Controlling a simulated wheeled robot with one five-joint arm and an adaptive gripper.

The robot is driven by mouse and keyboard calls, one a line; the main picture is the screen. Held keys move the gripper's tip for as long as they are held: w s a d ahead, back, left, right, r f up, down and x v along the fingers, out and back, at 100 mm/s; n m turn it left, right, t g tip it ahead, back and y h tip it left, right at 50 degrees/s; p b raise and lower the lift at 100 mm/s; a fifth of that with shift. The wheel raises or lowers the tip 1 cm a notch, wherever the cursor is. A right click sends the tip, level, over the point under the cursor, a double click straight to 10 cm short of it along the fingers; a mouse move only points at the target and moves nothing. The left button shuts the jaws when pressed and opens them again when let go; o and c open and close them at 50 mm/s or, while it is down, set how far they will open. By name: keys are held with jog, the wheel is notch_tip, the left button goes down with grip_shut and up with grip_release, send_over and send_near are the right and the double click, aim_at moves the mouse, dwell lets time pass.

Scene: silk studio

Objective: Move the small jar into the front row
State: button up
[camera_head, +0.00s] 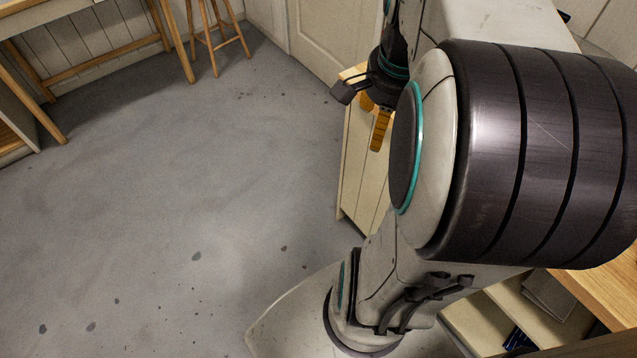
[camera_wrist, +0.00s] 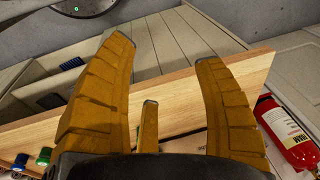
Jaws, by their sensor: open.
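My gripper (camera_wrist: 164,52) is open, with its orange fingers spread and nothing between them in the wrist view. In the head view my gripper (camera_head: 373,116) hangs beside a pale cabinet, partly hidden by my arm. Small items with a green cap (camera_wrist: 44,155) and a blue cap (camera_wrist: 20,161) show at the lower left of the wrist view, left of the fingers. They are cut off and too small to tell whether one is the small jar. No front row can be made out.
A wooden board (camera_wrist: 180,87) crosses behind my fingers. A red canister (camera_wrist: 284,130) with a white label is close on their right. The pale cabinet (camera_head: 356,165) stands beside my arm. A stool (camera_head: 217,41) and a table (camera_head: 90,65) are at the back left; the grey floor (camera_head: 150,210) is clear.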

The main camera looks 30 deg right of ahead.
jog(key=s+a+f+n+t+y, duration=0.1)
jog(key=s+a+f+n, duration=0.2)
jog(key=a+n, duration=1.3)
jog(key=shift+a+n+t, duration=0.2)
jog(key=shift+n+t, duration=0.2)
jog(key=shift+n, duration=0.1)
jog(key=shift+s+d+f, duration=0.1)
